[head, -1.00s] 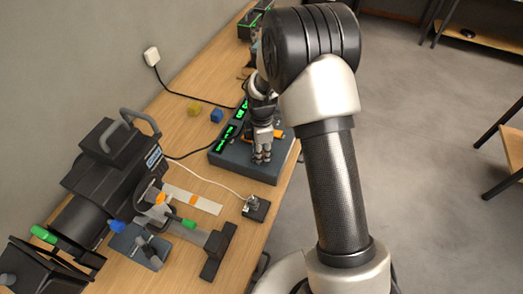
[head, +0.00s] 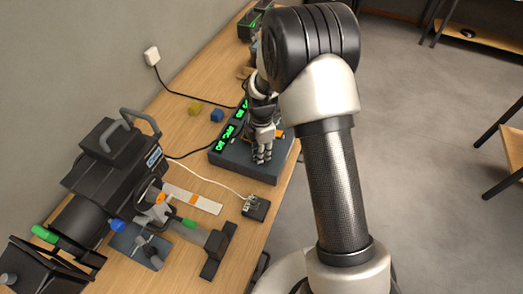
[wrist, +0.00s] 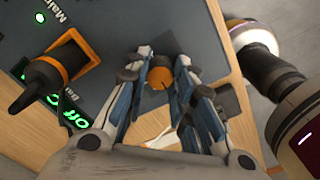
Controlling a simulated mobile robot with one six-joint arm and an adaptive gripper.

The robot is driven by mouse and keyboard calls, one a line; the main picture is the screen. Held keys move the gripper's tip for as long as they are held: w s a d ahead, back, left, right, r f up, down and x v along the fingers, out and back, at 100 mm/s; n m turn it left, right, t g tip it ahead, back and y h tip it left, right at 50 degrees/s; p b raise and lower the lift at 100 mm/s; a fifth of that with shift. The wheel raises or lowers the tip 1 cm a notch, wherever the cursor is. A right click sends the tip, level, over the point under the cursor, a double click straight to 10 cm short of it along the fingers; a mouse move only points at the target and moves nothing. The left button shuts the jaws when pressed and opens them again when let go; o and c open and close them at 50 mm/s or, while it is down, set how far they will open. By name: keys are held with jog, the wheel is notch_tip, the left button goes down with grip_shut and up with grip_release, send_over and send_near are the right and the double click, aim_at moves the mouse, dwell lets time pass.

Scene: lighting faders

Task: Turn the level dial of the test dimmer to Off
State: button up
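The level dial (wrist: 160,78) is a round orange knob with a dark mark on its face, seen in the wrist view on a dark plate (wrist: 176,43) near the console's edge. My gripper (wrist: 163,66) has one finger on each side of the dial, very close to it; I cannot tell whether the fingers press on it. In the head view my gripper (head: 262,155) points down at the near part of the dark console (head: 262,172), and the hand hides the dial there. A green "Off" readout (wrist: 60,115) is lit in the wrist view.
A black handle in an orange frame (wrist: 75,55) stands left of my gripper. Green displays (head: 230,130) line the console's wall side. A stage lamp (head: 110,175), a small black box (head: 256,208) with a white cable and two cubes (head: 217,115) share the table.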

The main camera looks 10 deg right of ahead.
jog(key=o, duration=0.4)
jog(key=shift+o, duration=0.2)
notch_tip(320, 180, up, 12)
dwell(0.5)
